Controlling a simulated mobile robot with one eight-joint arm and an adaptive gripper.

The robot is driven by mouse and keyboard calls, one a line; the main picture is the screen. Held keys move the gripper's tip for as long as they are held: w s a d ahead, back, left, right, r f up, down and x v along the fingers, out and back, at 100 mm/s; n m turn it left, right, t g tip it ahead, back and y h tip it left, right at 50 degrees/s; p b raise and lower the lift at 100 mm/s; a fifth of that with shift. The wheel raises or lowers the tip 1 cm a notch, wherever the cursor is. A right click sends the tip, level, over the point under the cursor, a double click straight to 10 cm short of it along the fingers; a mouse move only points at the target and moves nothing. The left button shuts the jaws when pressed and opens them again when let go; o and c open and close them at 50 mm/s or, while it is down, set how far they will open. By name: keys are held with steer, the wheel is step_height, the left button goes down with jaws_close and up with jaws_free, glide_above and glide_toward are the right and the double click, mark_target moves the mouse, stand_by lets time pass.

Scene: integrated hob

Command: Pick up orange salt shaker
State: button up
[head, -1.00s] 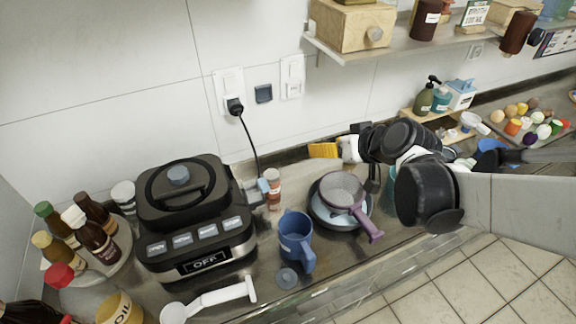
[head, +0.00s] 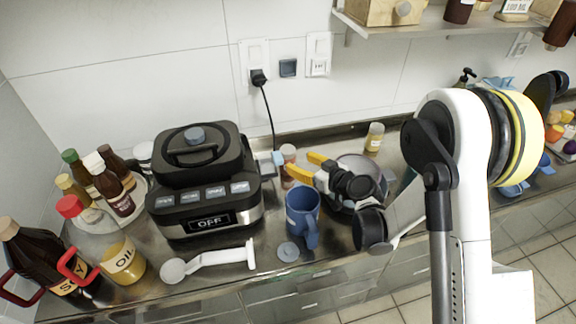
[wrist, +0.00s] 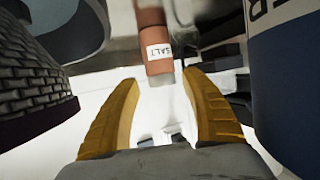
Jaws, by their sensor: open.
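The orange salt shaker (head: 288,158) stands on the counter just right of the black appliance, behind the blue mug. In the wrist view the shaker (wrist: 158,48), with a white SALT label, is ahead between the two yellow fingers. My gripper (head: 302,164) is open, its fingers pointing left at the shaker. In the wrist view the gap of my gripper (wrist: 161,84) is empty, with the shaker a little beyond the fingertips. I cannot tell whether a finger touches it.
The blue mug (head: 302,212) stands close in front of my gripper. The black appliance (head: 203,190) is left of the shaker. A pan (head: 362,168) lies behind my wrist, and a yellow shaker (head: 375,137) stands farther back. A power cord (head: 269,115) hangs behind.

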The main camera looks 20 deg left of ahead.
mark_target(293, 161)
steer(key=x, duration=0.2)
steer(key=b+x, duration=0.1)
steer(key=x, duration=0.2)
steer(key=f+b+x, duration=0.1)
steer(key=x, duration=0.1)
steer(key=shift+w+a, duration=0.15)
steer(key=shift+a, duration=0.05)
steer(key=shift+c, duration=0.5)
steer(key=c, duration=0.8)
